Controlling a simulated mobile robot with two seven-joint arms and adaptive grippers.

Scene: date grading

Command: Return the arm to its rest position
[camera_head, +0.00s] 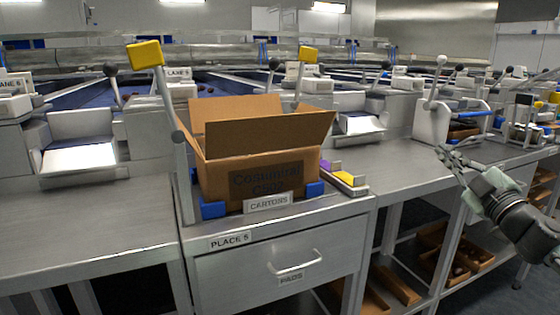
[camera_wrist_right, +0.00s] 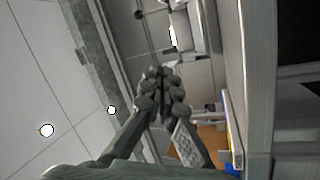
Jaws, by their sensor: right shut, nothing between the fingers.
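My right gripper (camera_head: 452,158) shows at the right of the head view, in front of the bench on the right, with its arm coming in from the right edge. Its fingers are together and hold nothing. In the right wrist view the gripper's fingertips (camera_wrist_right: 158,74) meet at the middle of the picture, with no object between them. My left gripper and left arm are not in the head view.
The bench top at left (camera_head: 90,225) is clear.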

